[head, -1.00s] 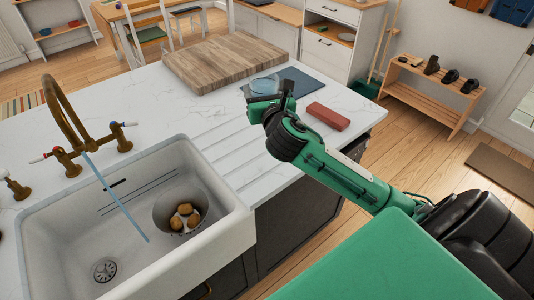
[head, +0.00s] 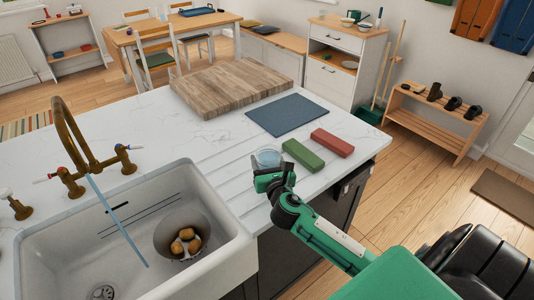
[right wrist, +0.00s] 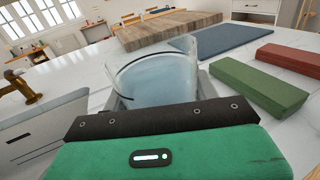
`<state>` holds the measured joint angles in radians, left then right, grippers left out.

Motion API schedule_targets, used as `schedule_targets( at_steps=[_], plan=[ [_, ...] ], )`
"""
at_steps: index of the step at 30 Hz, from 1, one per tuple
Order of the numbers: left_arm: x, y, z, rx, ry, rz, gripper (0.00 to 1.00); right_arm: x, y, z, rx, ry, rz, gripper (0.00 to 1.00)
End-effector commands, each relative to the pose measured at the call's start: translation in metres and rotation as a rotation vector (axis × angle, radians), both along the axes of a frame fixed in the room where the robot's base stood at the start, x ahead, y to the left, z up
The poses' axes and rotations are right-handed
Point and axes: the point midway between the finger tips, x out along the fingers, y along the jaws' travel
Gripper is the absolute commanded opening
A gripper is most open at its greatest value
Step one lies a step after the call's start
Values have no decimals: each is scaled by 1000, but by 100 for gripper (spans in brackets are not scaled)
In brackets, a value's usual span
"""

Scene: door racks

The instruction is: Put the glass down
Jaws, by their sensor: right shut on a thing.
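The glass (head: 267,157) is a clear tumbler with a bluish tint. It stands upright at the right end of the grooved drainboard part of the white counter. In the right wrist view the glass (right wrist: 158,78) fills the middle, between the fingers. My right gripper (head: 268,173) is shut on the glass, low over the counter near its front edge. Whether the base of the glass touches the counter is hidden behind the gripper. My left gripper is not in view.
A green block (head: 303,155) and a red block (head: 332,143) lie right of the glass. A blue-grey mat (head: 287,115) and wooden board (head: 230,87) lie behind.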

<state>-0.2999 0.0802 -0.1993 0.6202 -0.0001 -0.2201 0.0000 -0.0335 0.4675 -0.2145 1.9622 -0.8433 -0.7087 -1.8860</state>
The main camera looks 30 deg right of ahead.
Motion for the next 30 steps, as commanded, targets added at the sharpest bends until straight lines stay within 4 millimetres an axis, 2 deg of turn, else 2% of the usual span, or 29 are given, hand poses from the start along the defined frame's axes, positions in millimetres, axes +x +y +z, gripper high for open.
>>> schedule_targets(
  at_steps=[6, 9, 23, 24, 27, 30],
  plan=[
    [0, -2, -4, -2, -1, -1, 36, 0, 0, -30, 1, 2, -3, 32],
    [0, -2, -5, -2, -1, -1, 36, 0, 0, -38, 1, 1, -2, 32],
    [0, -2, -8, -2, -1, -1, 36, 0, 0, -44, -1, 0, 0, 32],
    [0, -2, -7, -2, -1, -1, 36, 0, 0, -44, 0, 2, 0, 65],
    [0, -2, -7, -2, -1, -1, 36, 0, 0, -44, 1, 2, 0, 81],
    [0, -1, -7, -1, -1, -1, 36, 0, 0, -44, 1, 2, 0, 81]
  ],
)
